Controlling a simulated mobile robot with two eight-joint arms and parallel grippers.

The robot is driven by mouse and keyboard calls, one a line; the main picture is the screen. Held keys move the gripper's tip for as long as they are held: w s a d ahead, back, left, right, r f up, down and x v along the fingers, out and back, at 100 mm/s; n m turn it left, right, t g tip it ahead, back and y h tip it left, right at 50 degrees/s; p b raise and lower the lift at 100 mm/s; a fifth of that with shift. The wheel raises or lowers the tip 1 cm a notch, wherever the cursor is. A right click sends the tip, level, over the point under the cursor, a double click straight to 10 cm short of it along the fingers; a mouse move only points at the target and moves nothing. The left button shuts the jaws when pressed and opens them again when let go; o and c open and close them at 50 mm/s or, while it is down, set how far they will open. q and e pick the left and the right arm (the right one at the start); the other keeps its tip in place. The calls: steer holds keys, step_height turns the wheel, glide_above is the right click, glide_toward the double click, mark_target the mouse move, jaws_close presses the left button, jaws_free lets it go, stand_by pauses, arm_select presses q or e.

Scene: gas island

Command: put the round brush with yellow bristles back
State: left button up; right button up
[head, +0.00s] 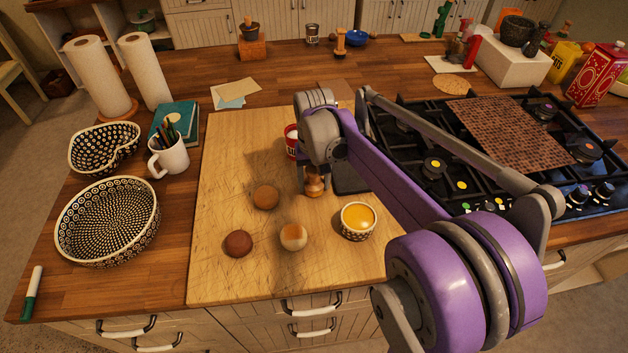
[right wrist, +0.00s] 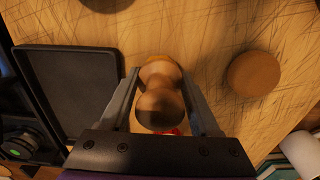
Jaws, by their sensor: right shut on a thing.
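My right gripper (head: 313,178) is low over the wooden cutting board (head: 225,160), with its fingers on both sides of a small turned wooden object (head: 314,187), apparently the round brush. In the right wrist view, the gripper (right wrist: 159,76) is shut around this rounded, waisted brown brush (right wrist: 160,104). An orange-yellow edge shows at its far end, but bristles are not clear. I cannot tell whether it touches the board. My left gripper is not in view.
Near the brush are a black tray (right wrist: 75,85), a red-and-white container (head: 291,142), a bowl with yellow contents (head: 358,221) and several round buns (head: 238,243). The gas hob (head: 430,125) lies right. Another wooden item (head: 340,45) stands at the back.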

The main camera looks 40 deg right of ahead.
steer(key=shift+f, duration=0.15)
steer(key=o, duration=1.3)
steer(key=shift+r, duration=0.3)
step_height(320, 180, up, 12)
steer(key=shift+f+p, duration=0.1)
steer(key=shift+p, duration=0.35)
